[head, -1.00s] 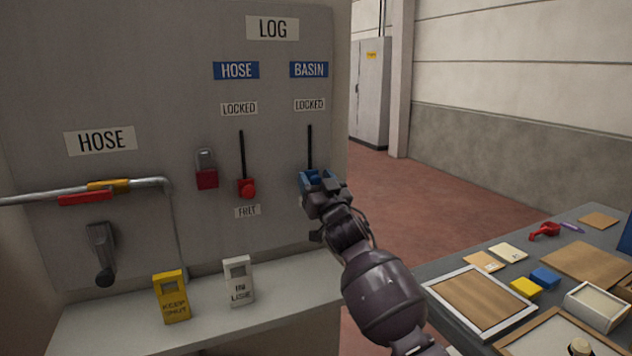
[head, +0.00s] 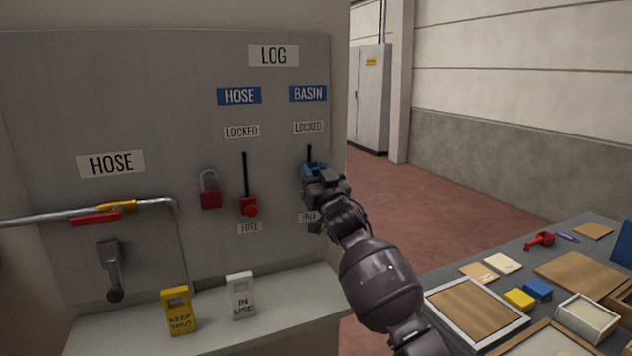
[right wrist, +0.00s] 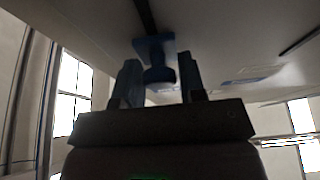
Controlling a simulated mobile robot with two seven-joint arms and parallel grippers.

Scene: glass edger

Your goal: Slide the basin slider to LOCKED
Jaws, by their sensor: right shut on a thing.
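The blue basin slider (head: 313,168) is on the upright grey panel under the BASIN label (head: 308,93). It is partway up its dark slot, below the LOCKED label (head: 308,127) and above the lower FREE label (head: 308,217). My right gripper (head: 318,177) is shut on the slider's knob and partly hides it. In the right wrist view the blue knob (right wrist: 160,74) sits between the two fingers (right wrist: 160,84). My left gripper is not in view.
The red hose slider (head: 249,206) sits low in its slot to the left, near a red padlock (head: 210,190). Yellow (head: 178,311) and white (head: 240,296) tags stand on the ledge below. A table (head: 462,267) with trays and blocks is at the right.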

